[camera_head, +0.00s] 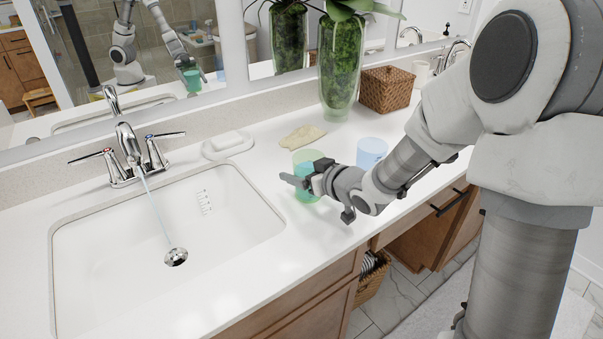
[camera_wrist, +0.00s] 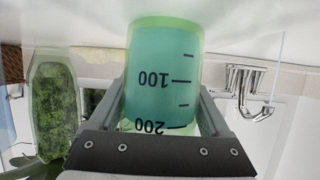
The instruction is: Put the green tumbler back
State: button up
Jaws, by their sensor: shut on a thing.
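The green tumbler (camera_head: 307,160) is over the counter just right of the sink, looking upright. Whether its base touches the counter is hard to tell. My gripper (camera_head: 296,180) is shut on it from the front side, partly hiding it. In the wrist view, which is upside down, the tumbler (camera_wrist: 163,75) sits between both fingers of my gripper (camera_wrist: 165,112). It has dark measuring marks, 100 and 200, and looks filled with bluish liquid to around the 200 mark.
A blue tumbler (camera_head: 371,152) stands close right of my gripper. A beige cloth (camera_head: 303,136), soap dish (camera_head: 228,144), plant vase (camera_head: 338,75) and woven box (camera_head: 386,90) line the back. Water runs from the faucet (camera_head: 128,150) into the sink (camera_head: 110,240).

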jog(key=o, duration=1.3)
jog(key=shift+f, duration=0.1)
jog(key=shift+o, duration=0.2)
jog(key=shift+r, duration=0.25)
jog(key=p+v, duration=0.3)
jog(key=v, duration=0.8)
jog(key=shift+w, duration=0.1)
jog(key=shift+s+d, duration=0.3)
jog(key=shift+s, duration=0.2)
